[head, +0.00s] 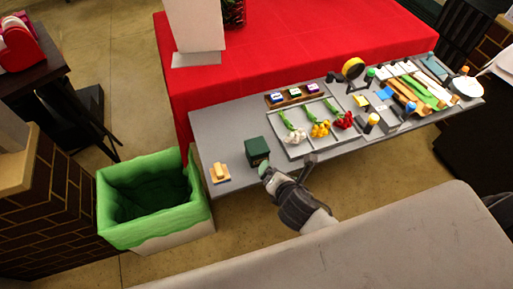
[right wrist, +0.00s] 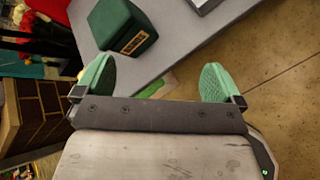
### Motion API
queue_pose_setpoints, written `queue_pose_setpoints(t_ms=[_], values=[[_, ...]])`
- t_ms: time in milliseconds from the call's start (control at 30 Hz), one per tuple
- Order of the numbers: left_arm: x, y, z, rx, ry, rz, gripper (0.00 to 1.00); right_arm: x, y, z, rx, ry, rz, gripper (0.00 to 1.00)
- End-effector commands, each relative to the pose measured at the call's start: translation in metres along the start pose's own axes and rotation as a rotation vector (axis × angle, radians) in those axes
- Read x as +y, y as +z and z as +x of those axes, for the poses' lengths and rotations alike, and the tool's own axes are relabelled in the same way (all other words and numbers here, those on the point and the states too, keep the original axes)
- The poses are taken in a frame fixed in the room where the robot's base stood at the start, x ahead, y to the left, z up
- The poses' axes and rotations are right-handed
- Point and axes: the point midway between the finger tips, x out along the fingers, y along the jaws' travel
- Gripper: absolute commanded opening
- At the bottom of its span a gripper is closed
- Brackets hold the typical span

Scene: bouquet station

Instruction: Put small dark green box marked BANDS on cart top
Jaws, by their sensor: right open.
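The small dark green box (head: 257,150) stands near the front left of a grey tabletop (head: 222,128). It also shows in the right wrist view (right wrist: 118,22), with a tan label on one side; the lettering is too small to read surely. My right gripper (head: 288,166) is at the tabletop's front edge, just right of the box. Its pale green fingers (right wrist: 156,82) are wide apart with nothing between them, and the box is beyond them, apart from the left finger. My left gripper is out of view. I cannot tell which surface is the cart top.
A yellow block on a small pad (head: 220,173) lies left of the box. A tray of flowers (head: 276,142) and a rack of small boxes (head: 297,95) are to its right and behind. A green-lined bin (head: 150,240) stands left, a red-covered table (head: 300,40) behind.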

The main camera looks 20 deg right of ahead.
Motion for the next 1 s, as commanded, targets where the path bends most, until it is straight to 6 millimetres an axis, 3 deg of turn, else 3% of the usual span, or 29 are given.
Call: queue_pose_setpoints(t_ms=[33, 100, 300, 467, 700, 1000], values=[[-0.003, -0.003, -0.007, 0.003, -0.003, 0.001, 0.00, 0.017, 0.011, -0.005, -0.031, 0.046, -0.152, 0.98], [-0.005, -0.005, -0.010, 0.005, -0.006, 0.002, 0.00, 0.031, 0.016, -0.007, -0.072, 0.097, -0.355, 0.98], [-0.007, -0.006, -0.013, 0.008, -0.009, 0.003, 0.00, 0.053, 0.019, -0.008, -0.157, 0.177, -0.720, 0.98], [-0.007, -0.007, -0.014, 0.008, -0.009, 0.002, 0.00, 0.059, 0.021, 0.002, -0.177, 0.189, -0.792, 0.98], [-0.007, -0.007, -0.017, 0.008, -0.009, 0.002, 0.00, 0.067, 0.023, 0.037, -0.174, 0.189, -0.786, 0.98], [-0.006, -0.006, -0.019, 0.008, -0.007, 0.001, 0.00, 0.068, 0.023, 0.059, -0.172, 0.187, -0.784, 0.98]])
